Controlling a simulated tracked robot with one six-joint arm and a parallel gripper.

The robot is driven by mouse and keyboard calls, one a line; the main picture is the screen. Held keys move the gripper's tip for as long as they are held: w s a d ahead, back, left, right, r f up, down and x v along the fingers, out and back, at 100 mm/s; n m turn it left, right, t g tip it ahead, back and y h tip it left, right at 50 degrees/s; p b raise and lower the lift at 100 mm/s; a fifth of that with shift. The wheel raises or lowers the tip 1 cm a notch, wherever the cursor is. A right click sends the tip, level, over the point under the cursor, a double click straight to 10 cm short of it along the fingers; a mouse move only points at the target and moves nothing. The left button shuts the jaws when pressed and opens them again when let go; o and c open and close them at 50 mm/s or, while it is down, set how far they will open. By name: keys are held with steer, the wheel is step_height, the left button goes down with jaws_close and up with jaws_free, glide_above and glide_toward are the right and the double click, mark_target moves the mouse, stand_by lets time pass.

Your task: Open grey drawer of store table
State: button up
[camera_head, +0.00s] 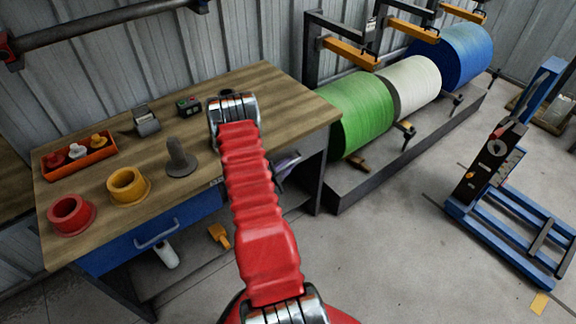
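The store table (240,88) has a wooden top and stands at left centre. My gripper (284,175) shows only as a dark shape just right of my arm, in front of the grey drawer. My arm hides much of it. I cannot tell whether it is open or touches the drawer's handle, which I cannot make out.
On the table are a red ring (71,214), a yellow ring (128,186), a grey spindle (180,158) and an orange tray (79,154). Green (357,112), white (412,84) and blue (462,52) rolls stand right. A blue frame (505,215) is far right. Floor between is clear.

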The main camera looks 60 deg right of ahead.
steer(key=shift+c, duration=0.7)
jaws_close()
